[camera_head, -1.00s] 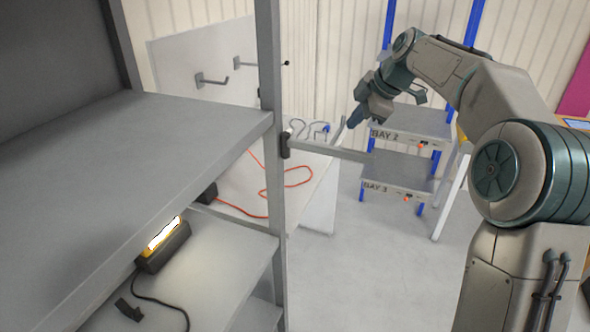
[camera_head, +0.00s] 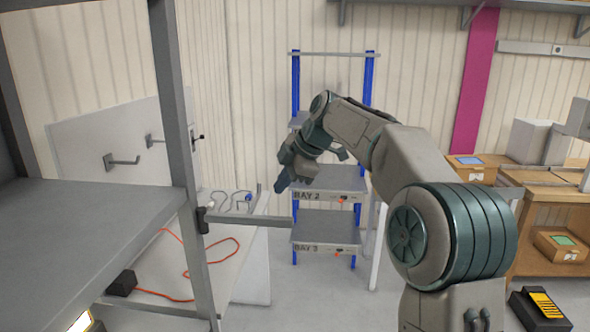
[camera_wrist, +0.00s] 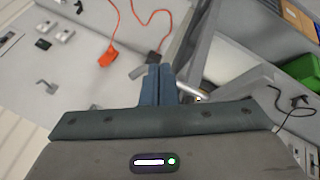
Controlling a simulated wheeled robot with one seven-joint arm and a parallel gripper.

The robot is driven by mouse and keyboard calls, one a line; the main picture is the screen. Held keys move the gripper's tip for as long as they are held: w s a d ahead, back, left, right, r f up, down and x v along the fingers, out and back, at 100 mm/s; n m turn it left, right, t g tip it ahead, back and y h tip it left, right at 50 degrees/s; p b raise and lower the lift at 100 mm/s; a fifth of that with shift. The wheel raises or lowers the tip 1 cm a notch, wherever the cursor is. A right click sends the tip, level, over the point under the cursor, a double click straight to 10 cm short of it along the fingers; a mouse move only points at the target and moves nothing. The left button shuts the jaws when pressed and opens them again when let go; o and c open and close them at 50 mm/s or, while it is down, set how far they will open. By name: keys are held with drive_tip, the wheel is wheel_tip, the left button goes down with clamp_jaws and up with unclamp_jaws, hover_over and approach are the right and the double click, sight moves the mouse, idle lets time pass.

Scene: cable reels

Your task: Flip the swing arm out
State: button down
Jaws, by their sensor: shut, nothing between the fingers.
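The swing arm (camera_head: 250,219) is a grey bar. It reaches right from a dark hinge (camera_head: 203,221) on the shelf's front post, roughly level. My gripper (camera_head: 280,187) is shut and empty, pointing down and left just above the bar's right end in the head view. Whether it touches the bar is unclear. In the wrist view my gripper's shut blue fingers (camera_wrist: 157,84) have pale grey bar pieces close on both sides, partly hidden behind the fingers.
The grey shelf unit (camera_head: 80,225) fills the left side. Behind the bar is a white table (camera_head: 235,265) with an orange cable (camera_head: 195,262). A blue-posted rack (camera_head: 325,235) with bay labels stands behind. Wooden benches and boxes (camera_head: 475,165) are at right.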

drive_tip(key=d+r, duration=0.5)
drive_tip(key=r, duration=0.3)
drive_tip(key=shift+w+d+p, duration=0.15)
drive_tip(key=shift+d+p, duration=0.05)
drive_tip(key=shift+p, duration=0.1)
drive_tip(key=shift+f, duration=0.1)
drive_tip(key=s+d+f+m+h, duration=0.2)
drive_tip(key=s+f+m, duration=0.5)
drive_tip(key=s, duration=0.4)
drive_tip(key=s+d+f+m+h, duration=0.2)
drive_tip(key=s+f+m, duration=0.5)
drive_tip(key=s, duration=0.4)
drive_tip(key=s+d+f+m+h, duration=0.1)
drive_tip(key=s+d+f+m, duration=0.1)
drive_tip(key=s+f+m, duration=0.5)
drive_tip(key=s+f, duration=0.2)
drive_tip(key=s, duration=0.3)
drive_tip(key=shift+d+h, duration=0.35)
drive_tip(key=shift+h, duration=0.05)
drive_tip(key=shift+s+a+f, duration=0.1)
drive_tip(key=shift+a, duration=0.05)
